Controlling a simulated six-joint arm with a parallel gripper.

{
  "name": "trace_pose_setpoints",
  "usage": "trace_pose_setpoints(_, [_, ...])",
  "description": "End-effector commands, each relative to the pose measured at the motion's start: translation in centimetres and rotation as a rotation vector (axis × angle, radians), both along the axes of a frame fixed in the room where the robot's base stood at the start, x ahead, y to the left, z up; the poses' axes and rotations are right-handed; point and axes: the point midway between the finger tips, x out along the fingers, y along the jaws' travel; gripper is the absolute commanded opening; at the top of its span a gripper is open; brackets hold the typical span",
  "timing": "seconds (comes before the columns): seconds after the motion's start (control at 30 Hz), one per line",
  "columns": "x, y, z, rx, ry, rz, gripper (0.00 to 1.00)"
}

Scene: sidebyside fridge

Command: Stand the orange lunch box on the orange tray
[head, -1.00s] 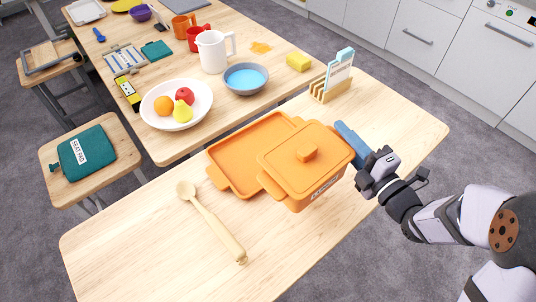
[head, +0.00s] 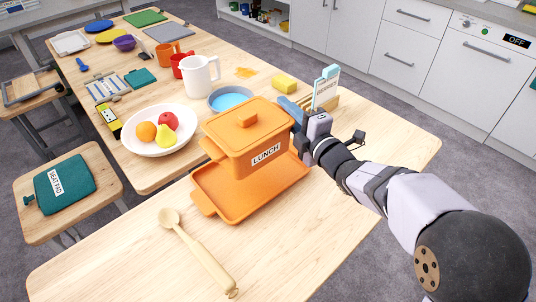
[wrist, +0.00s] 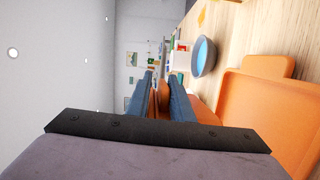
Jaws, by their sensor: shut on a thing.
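The orange lunch box (head: 238,155), lidded and labelled LUNCH, is upright over the back part of the orange tray (head: 255,203). It hides the tray's far side; I cannot tell whether its base touches the tray or hangs just above it. My gripper (head: 291,109), with blue fingers, is shut on the box's right end in the head view. In the wrist view my gripper (wrist: 163,92) has orange between its fingers, and the tray (wrist: 262,115) fills the right side.
A blue bowl (head: 232,99), a card holder (head: 326,98) and a fruit plate (head: 158,132) stand behind the tray. A wooden spoon (head: 197,250) lies at front left. The table's front right is clear.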

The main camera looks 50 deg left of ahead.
Motion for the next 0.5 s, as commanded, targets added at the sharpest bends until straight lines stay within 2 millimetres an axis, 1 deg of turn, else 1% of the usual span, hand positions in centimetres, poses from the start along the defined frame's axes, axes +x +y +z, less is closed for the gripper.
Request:
trace_pose_setpoints(0.23, [0.1,0.0,-3.5,0.004,0.003,-0.001,0.00])
trace_pose_setpoints(0.37, [0.1,0.0,-4.5,0.006,0.002,-0.001,0.00])
trace_pose_setpoints(0.5, [0.1,0.0,-4.8,0.008,0.000,-0.001,0.00])
